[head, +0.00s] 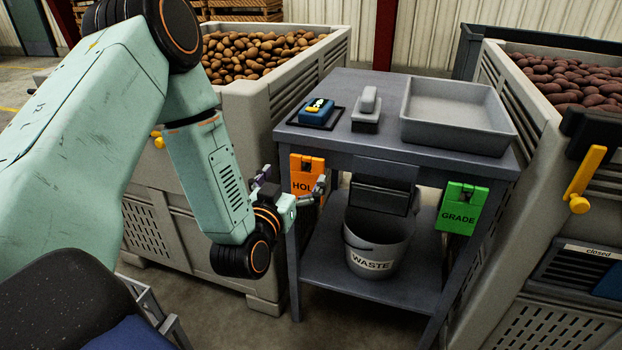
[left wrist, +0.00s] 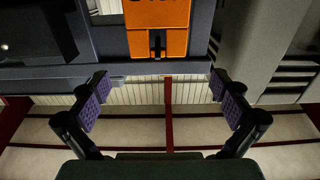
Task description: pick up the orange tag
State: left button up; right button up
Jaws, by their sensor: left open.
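My right gripper is not in view.
The grey table (head: 360,90) carries a grey tray (head: 455,135), a blue device (head: 317,112) and a small grey block. A green "GRADE" tag (head: 461,208) hangs at right. A "WASTE" bucket (head: 375,260) stands on the lower shelf. Potato bins (head: 262,120) flank the table closely.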

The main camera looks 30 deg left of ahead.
aim_at(307, 157)
pick_arm(q)
jog(key=shift+w+a, duration=0.35)
jog(key=shift+w, duration=0.3)
jog(key=b+x, duration=0.2)
jog(key=x, duration=0.1)
jog(key=b+x, duration=0.1)
jog(key=x, duration=0.1)
jog(key=shift+w+d+f, duration=0.1)
jog(key=shift+d+f, duration=0.1)
jog(key=shift+d, duration=0.1)
jog(key=shift+w+a, duration=0.1)
jog(key=shift+w, duration=0.3)
jog(key=c, duration=1.2)
jog(key=shift+r, duration=0.15)
